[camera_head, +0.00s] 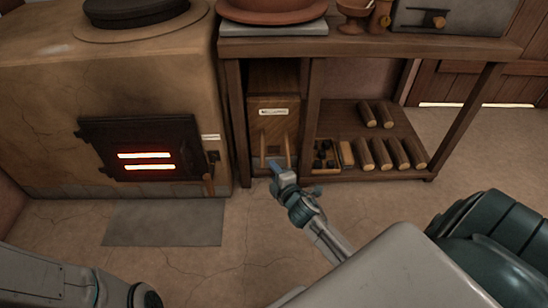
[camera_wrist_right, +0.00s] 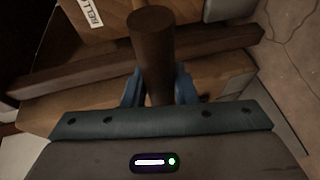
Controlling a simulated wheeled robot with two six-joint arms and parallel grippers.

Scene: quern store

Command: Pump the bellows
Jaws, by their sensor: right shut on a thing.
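The bellows (camera_head: 273,88) is a wooden box with a pale label, standing under the table next to the stove. It also shows at the top left of the right wrist view, with part of its label (camera_wrist_right: 90,12) readable. My right gripper (camera_head: 275,164) reaches low to the front of the bellows. In the right wrist view its blue fingers (camera_wrist_right: 159,88) are shut around a round brown wooden handle (camera_wrist_right: 151,42), one on each side. The handle's lower end is hidden by the gripper. My left arm shows at the lower left; its gripper is out of view.
A clay stove (camera_head: 60,85) with a glowing firebox door (camera_head: 145,148) stands left of the bellows. A low shelf (camera_head: 345,174) right of it carries several logs (camera_head: 400,153) and dark lumps. A grey floor plate (camera_head: 165,223) lies before the stove. The floor at right is clear.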

